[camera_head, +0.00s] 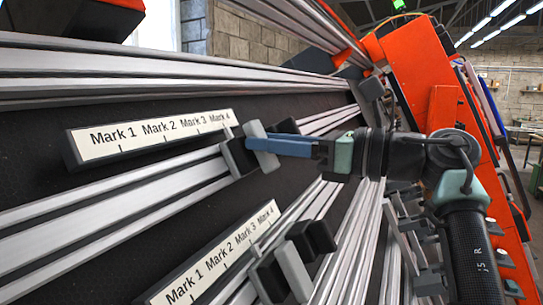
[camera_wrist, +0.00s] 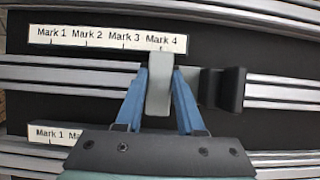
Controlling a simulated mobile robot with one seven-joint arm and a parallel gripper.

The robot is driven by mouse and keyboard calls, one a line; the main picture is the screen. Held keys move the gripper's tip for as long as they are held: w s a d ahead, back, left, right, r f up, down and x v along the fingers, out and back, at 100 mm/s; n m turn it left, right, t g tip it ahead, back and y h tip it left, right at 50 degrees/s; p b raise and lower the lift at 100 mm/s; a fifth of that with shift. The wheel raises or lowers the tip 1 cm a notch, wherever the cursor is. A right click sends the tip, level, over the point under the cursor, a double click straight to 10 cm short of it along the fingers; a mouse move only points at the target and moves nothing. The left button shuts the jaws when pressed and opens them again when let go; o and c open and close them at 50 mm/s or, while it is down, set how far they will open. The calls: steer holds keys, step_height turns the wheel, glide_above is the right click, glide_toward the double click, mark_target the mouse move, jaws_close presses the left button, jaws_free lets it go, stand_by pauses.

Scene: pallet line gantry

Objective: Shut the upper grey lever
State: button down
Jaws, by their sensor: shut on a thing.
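The upper grey lever (camera_head: 258,138) is a pale upright bar on the upper rail, beneath the Mark 4 end of its label strip. It also shows in the wrist view (camera_wrist: 159,88). My gripper (camera_head: 268,144) reaches it from the right with blue fingers. In the wrist view my gripper (camera_wrist: 160,75) has one finger on each side of the lever and is shut on it. A black block (camera_wrist: 228,90) sits to the lever's right on the rail. The lever's base is partly hidden by the fingers.
The upper label strip (camera_head: 150,137) reads Mark 1 to Mark 4. A second grey lever (camera_head: 293,272) between black blocks stands on the lower rail, under another label strip (camera_head: 215,255). Silver rails (camera_head: 110,212) cross the dark panel. An orange frame (camera_head: 410,70) stands behind at right.

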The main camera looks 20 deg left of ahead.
stand_by(0.3)
steer(key=c, duration=0.5)
jaws_free()
steer(key=shift+d, duration=0.1)
steer(key=shift+d+f+b, duration=0.1)
steer(key=shift+d+b, duration=0.2)
steer(key=shift+s+d+b, duration=0.45)
steer(key=shift+d+b, duration=0.4)
steer(key=shift+d, duration=1.15)
steer(key=shift+s+d+b, duration=0.4)
steer(key=shift+d+b, duration=0.5)
steer(key=shift+d, duration=1.1)
steer(key=shift+s+d+b, duration=0.45)
steer(key=shift+d+b, duration=0.4)
steer(key=shift+d, duration=1.15)
